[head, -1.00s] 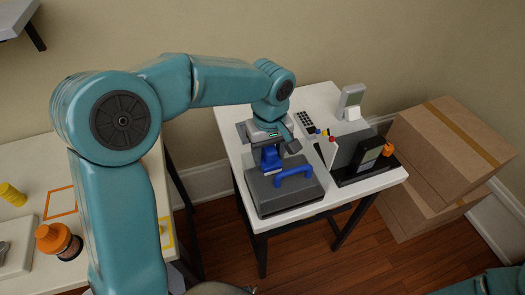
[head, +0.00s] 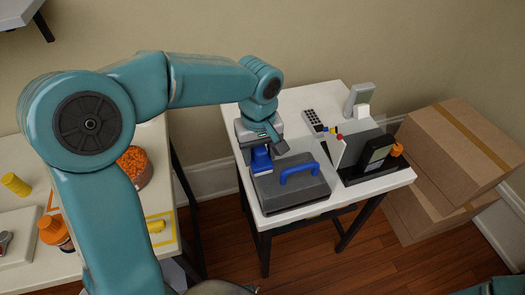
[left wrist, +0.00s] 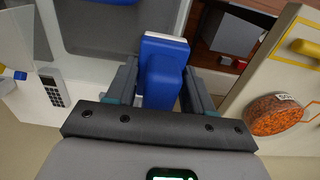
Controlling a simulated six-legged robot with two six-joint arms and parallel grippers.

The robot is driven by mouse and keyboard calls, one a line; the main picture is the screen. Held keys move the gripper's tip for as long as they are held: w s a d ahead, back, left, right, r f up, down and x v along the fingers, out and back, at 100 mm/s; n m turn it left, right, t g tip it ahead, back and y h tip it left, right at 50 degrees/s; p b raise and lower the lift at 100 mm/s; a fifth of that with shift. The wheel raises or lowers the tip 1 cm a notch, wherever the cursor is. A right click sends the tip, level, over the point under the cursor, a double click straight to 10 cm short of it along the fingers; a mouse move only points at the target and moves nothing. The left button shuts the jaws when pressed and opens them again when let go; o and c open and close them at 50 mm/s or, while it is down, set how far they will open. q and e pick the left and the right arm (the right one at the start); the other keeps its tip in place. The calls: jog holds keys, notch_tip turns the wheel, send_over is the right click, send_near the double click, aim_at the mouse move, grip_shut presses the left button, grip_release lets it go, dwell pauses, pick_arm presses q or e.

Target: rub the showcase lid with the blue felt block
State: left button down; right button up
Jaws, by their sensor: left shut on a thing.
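The showcase lid (head: 297,194) is a dark grey slab with a blue handle (head: 298,170), lying on the white table. My left gripper (head: 260,150) is above the lid's left edge, shut on the blue felt block (head: 261,162). The block is at the lid's left back part, left of the handle; I cannot tell whether it touches the lid. In the left wrist view the block (left wrist: 162,70) sits between the two fingers, with a pale face at its far end, and the grey lid (left wrist: 105,38) lies beside it. My right gripper is out of view.
Cardboard boxes (head: 455,150) stand on the right. The left table (head: 170,240) holds a tub of orange bits (head: 136,165) and an orange bottle (head: 53,232).

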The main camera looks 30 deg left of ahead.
pick_arm(q)
jog(key=shift+f, duration=0.1)
jog(key=shift+s+a+f, duration=0.1)
jog(key=shift+s+a, duration=0.2)
jog(key=shift+s, duration=0.1)
jog(key=shift+s+a+b, duration=0.4)
jog(key=shift+s+a, duration=0.55)
jog(key=shift+s, duration=0.1)
jog(key=shift+r, duration=0.2)
jog(key=shift+w+d+r+p, duration=0.1)
jog(key=shift+w+d+p, duration=0.55)
jog(key=shift+w+d, duration=0.8)
jog(key=shift+a, duration=0.2)
